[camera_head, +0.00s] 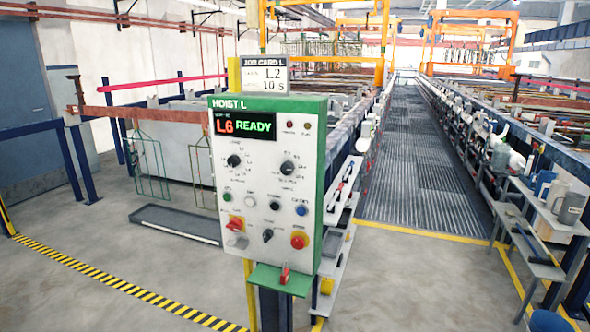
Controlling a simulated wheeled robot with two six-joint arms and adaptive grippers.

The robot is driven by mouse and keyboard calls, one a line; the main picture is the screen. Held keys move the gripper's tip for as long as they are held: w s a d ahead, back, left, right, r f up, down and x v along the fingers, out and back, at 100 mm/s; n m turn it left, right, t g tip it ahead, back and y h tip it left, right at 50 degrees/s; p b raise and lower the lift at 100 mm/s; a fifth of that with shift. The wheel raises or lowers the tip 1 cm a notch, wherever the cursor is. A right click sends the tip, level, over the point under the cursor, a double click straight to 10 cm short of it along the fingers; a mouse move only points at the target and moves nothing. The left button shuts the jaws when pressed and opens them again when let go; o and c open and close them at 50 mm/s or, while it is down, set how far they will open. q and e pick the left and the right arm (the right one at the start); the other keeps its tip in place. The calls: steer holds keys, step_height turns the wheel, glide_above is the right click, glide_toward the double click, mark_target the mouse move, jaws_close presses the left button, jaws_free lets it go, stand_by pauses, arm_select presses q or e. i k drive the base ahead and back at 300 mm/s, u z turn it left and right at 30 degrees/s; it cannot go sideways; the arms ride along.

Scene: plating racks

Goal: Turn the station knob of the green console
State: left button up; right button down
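The green console (323,150) marked HOIST L stands upright in the middle, with a pale front panel. Its display (245,125) reads L6 READY. A black knob (233,160) sits at the upper left of the panel, ringed by small labels; it looks like the station knob, but its pointer direction is too small to tell. A second black dial (288,168) is at the upper right. A job card (265,75) above the console reads L2 and 10 S. Neither of my grippers is in view, and nothing touches the console.
Below the dials are several coloured buttons, a red switch (236,223), a black selector (267,235) and a red mushroom button (298,241). A green ledge (262,280) juts out under the panel. Shelves (340,215) stand close at its right. The floor in front is clear.

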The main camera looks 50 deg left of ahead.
mark_target(234, 160)
steer(key=z, duration=0.4)
steer(key=i, duration=0.4)
steer(key=u, duration=0.8)
steer(key=i, duration=1.25)
steer(key=u, duration=1.7)
steer(key=i, duration=0.7)
steer(key=u, duration=0.85)
